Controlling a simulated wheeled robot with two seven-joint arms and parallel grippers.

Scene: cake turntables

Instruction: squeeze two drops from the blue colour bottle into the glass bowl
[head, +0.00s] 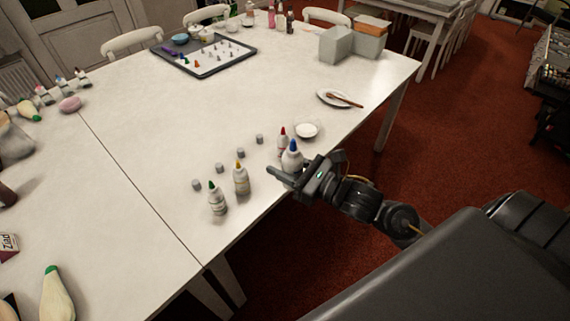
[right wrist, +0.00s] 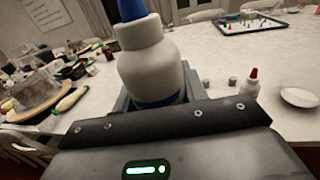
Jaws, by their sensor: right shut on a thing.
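The blue colour bottle (head: 291,158) is white with a blue tip and stands upright in my right gripper (head: 284,174) at the table's near edge. In the right wrist view the bottle (right wrist: 149,65) fills the space between the jaws, and its blue tip is cut off by the top of the picture. My right gripper (right wrist: 158,105) is shut on it. A small round white bowl (head: 307,130) sits just behind and to the right of the bottle; it also shows in the right wrist view (right wrist: 300,97). I cannot tell if it is glass. My left gripper is not in view.
A red-tipped bottle (head: 282,137) stands close behind the blue one. Yellow-tipped (head: 240,179) and green-tipped (head: 217,199) bottles stand to the left, with several small grey caps (head: 220,168) nearby. A plate with a brown stick (head: 340,98) lies at the right. The table's middle is clear.

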